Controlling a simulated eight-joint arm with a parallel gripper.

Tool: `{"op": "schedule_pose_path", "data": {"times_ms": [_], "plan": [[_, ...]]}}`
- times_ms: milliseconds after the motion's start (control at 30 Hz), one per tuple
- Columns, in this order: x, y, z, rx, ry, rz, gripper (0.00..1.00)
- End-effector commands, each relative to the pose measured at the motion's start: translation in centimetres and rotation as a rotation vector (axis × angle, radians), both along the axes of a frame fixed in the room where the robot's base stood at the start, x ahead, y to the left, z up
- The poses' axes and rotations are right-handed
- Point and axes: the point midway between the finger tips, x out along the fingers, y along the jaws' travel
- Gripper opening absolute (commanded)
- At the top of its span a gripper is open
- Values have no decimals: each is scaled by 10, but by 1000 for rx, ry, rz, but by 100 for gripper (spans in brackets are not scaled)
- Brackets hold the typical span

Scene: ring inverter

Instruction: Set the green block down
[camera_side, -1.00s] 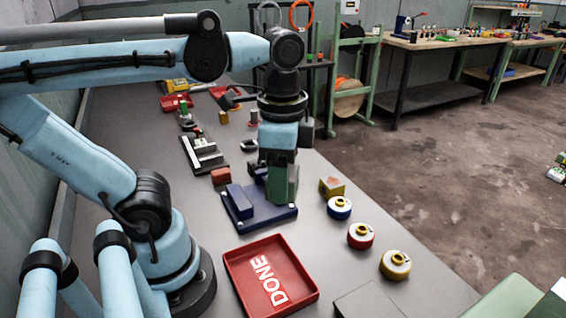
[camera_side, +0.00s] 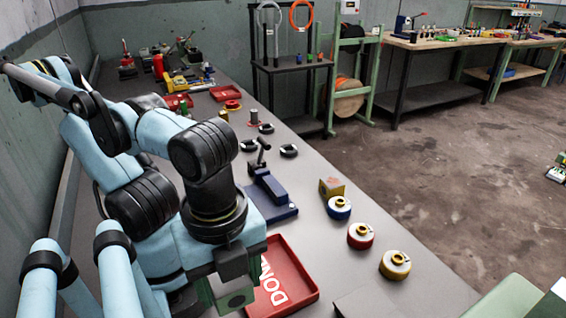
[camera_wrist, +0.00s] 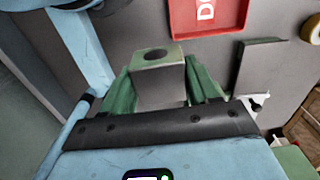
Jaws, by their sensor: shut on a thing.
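My gripper (camera_wrist: 160,88) is shut on the green block (camera_wrist: 158,62), which sits between its two green fingers. The block has a round dark hole in its visible end, and its near face looks grey in the wrist view. In the side view the block (camera_side: 236,297) shows low beneath my wrist, just left of the red DONE tray (camera_side: 312,281). In the wrist view the tray (camera_wrist: 205,32) lies beyond the block and to its right. The block appears outside the tray; its height above the bench cannot be told.
A blue fixture (camera_side: 283,212) with an upright lever stands behind the tray. A yellow block (camera_side: 331,187) and blue, red and yellow round parts (camera_side: 361,236) line the right side. A dark flat plate (camera_wrist: 258,62) lies right of the gripper. Grey bench is bare around the block.

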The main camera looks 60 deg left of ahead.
Motion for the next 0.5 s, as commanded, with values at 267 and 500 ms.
{"op": "schedule_pose_path", "data": {"times_ms": [267,500], "plan": [[6,6,-9,1,0,-21,11],[27,24,-25,0,0,-18,11]]}}
